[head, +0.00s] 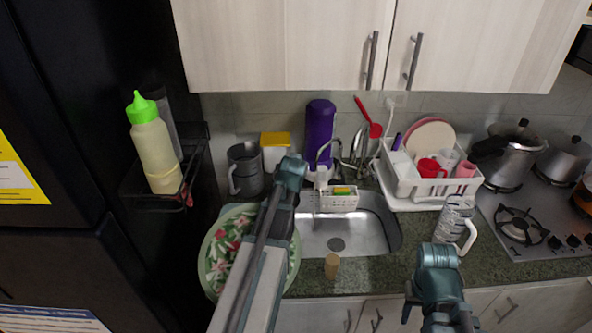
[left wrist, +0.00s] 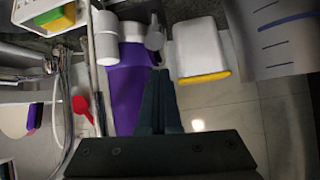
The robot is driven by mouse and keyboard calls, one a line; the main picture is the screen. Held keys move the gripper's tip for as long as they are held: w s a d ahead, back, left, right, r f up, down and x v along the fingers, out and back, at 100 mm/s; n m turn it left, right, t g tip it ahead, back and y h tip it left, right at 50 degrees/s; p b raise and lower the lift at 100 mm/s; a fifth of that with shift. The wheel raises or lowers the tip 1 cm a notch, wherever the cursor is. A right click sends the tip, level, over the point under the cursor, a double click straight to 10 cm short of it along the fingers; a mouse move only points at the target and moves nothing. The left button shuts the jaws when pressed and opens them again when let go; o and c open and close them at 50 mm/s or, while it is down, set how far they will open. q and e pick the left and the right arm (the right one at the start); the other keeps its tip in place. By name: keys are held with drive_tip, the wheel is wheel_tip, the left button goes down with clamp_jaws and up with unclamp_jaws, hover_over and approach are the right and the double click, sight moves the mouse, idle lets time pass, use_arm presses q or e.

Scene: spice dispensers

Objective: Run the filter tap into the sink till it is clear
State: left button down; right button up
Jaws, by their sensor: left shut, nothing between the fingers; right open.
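The purple filter (head: 321,130) stands against the back wall behind the sink, with white fittings at its lower front; it also shows in the left wrist view (left wrist: 130,92). A curved metal tap (head: 337,150) rises beside it over the steel sink (head: 375,238). A faint thin vertical line shows below the white fitting, but I cannot tell whether it is water. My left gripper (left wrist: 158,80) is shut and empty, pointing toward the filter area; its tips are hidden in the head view. My right gripper (head: 438,300) is open and empty, low at the front right of the counter.
A white caddy (head: 340,201) with a sponge sits at the sink's back rim. A floral green bowl (head: 210,262) lies left, a small brown cylinder (head: 332,266) in front. A dish rack (head: 428,188), clear jug (head: 455,220) and stove (head: 540,225) are right. A grey pitcher (head: 245,168) stands back left.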

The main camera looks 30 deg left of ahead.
use_arm(q)
drive_tip(key=shift+s+d+f+b, duration=0.15)
drive_tip(key=shift+s+f+b, duration=0.2)
drive_tip(key=shift+f, duration=0.2)
drive_tip(key=shift+s+d+f+b, duration=0.2)
drive_tip(key=shift+f+b, duration=0.15)
drive_tip(key=shift+f, duration=0.15)
drive_tip(key=shift+s+f, duration=0.15)
drive_tip(key=shift+s+d, duration=0.1)
use_arm(e)
wheel_tip(320, 180, down, 3)
drive_tip(key=shift+r, duration=0.1)
drive_tip(key=shift+r, duration=0.1)
idle(4.2)
